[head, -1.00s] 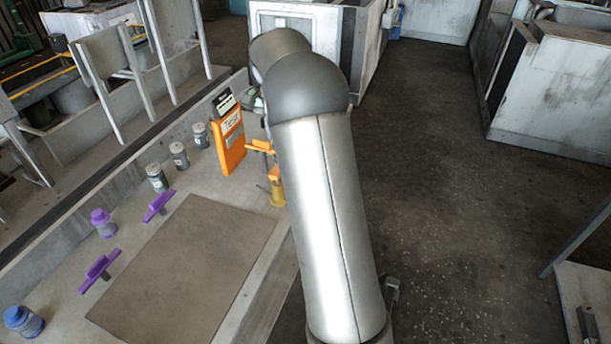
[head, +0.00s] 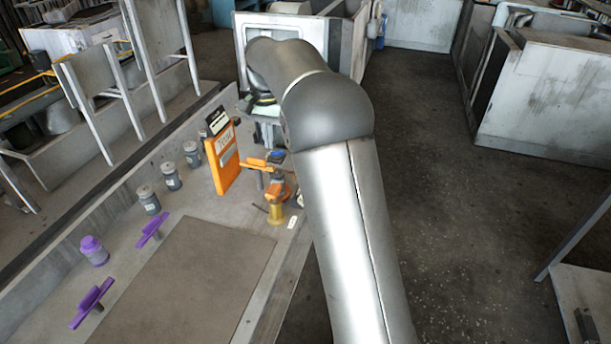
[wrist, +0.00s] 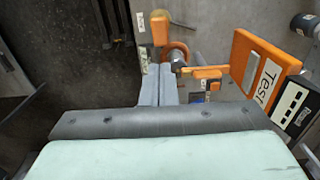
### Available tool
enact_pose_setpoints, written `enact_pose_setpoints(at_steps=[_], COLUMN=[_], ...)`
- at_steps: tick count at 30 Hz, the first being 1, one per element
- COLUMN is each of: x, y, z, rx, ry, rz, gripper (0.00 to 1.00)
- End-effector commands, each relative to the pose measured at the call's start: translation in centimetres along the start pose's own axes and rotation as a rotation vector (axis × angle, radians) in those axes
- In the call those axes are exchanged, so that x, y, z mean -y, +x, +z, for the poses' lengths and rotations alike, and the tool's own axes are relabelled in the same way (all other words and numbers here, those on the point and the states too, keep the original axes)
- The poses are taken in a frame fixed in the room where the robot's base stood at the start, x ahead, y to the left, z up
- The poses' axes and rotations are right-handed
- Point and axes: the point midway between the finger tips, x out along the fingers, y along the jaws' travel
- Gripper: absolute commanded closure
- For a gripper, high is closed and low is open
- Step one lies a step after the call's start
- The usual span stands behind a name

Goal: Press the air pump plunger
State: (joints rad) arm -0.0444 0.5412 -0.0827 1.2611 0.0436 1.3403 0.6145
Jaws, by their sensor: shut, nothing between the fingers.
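The air pump appears to be the small orange and yellow assembly at the bench's far right corner. It has a yellow base (head: 275,212) and a flat orange bar (head: 258,163) on top, which I take for the plunger handle. In the wrist view, an orange bar (wrist: 208,73) lies just right of the fingertips, with a rounded orange part (wrist: 178,48) beyond them. My gripper (wrist: 160,70) is shut and empty, its fingers pointing toward the assembly. Contact cannot be told. In the head view my arm hides part of the gripper.
An orange "Test" board (head: 225,160) stands close left of the pump. Several grey-capped jars (head: 171,177), a purple jar (head: 94,251) and purple handles (head: 92,303) line the bench's left side. A flat brown plate (head: 190,285) lies clear in front.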

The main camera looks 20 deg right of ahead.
Motion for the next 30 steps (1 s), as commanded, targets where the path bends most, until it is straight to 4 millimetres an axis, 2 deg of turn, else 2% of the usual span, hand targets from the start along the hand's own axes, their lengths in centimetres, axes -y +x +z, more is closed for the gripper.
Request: enact_pose_setpoints(at_steps=[3,14,20,30], x=[0.6,0.5,0.5,0.5], y=[-0.1,0.4,3.5,10.5], z=[0.5,0.5,0.5,0.5], rx=[0.0,0.002,0.005,0.005], ry=[-0.013,-0.011,-0.011,-0.011], rz=[0.0,0.002,0.003,0.003], gripper=[1.0,1.0,1.0,1.0])
